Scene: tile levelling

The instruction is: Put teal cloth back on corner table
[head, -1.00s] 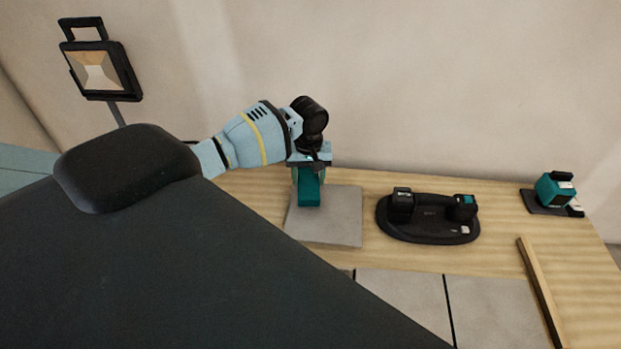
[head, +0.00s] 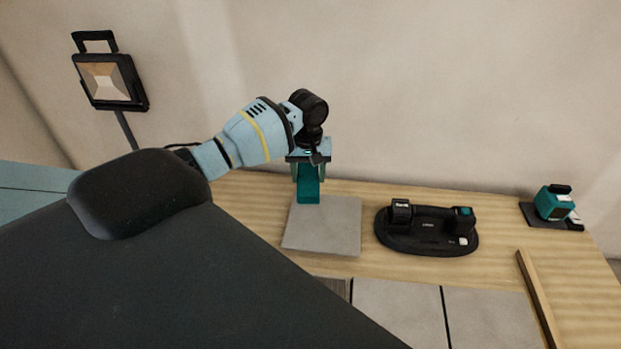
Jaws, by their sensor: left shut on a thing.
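The teal cloth (head: 308,190) hangs as a narrow folded strip below my left gripper (head: 308,168). The gripper is shut on it. The cloth's lower end shows in front of the far edge of a grey square tile (head: 325,226); I cannot tell whether it touches the tile. My left arm comes in from the left and hides part of the scene. My right gripper is not in view. I cannot pick out a corner table for certain; a pale teal surface (head: 28,205) shows at the left edge.
A black double suction lifter (head: 427,243) lies right of the grey tile. A teal laser level (head: 553,202) stands on a dark plate at the far right. A wooden strip (head: 538,298) and pale tiles (head: 400,310) lie in front. A work lamp (head: 108,80) stands at the left.

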